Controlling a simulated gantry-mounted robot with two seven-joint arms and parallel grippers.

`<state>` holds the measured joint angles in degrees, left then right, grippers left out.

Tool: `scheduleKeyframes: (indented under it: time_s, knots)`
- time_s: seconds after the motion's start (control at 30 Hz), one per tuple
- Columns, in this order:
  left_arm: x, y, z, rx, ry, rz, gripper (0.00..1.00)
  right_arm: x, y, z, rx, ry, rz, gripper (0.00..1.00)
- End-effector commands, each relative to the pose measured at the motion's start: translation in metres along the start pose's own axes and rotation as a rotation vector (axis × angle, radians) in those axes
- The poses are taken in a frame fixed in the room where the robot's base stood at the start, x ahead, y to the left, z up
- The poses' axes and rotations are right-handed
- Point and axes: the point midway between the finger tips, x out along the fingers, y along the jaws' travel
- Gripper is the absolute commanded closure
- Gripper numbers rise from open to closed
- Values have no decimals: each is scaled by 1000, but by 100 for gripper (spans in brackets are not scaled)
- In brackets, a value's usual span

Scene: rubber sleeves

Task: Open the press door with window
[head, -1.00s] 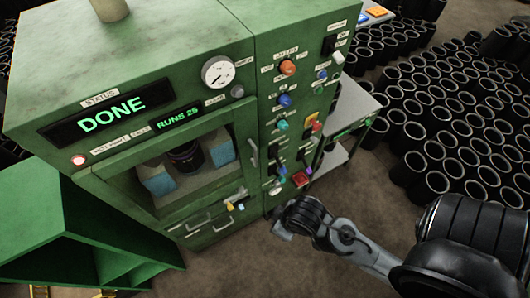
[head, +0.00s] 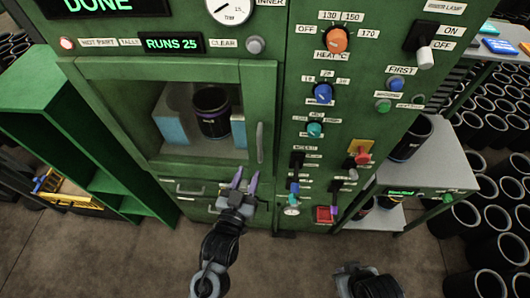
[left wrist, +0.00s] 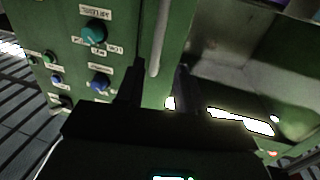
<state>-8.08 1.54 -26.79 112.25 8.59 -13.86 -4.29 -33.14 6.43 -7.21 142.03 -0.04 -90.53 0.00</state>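The press door (head: 160,72) is green and looks closed. Through its window a dark sleeve (head: 211,112) shows between two blue blocks (head: 170,128). The upright grey door handle (head: 260,142) is on the door's right side and also shows in the left wrist view (left wrist: 157,45). My left gripper (head: 245,180) is open and empty. In the head view its fingertips are just below and left of the handle. In the left wrist view the handle appears between the fingers, apart from them. Part of my right arm (head: 370,282) shows at the bottom; its fingers cannot be made out.
A control panel with knobs and switches, including an orange heat knob (head: 336,39), is right of the door. Drawers with handles (head: 190,188) are below it. A side table (head: 432,160) stands at the right, and an open green shelf (head: 60,125) at the left.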

Motion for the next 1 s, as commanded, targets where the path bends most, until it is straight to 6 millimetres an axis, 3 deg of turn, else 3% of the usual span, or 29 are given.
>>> scheduleKeyframes:
  time_s: [0.6,1.0]
  knots:
    - [86,0,-1,-1,0,0,62,-4,6,0,-8,0,14,100]
    - [104,0,-1,-1,1,1,62,-4,5,0,-5,-1,12,100]
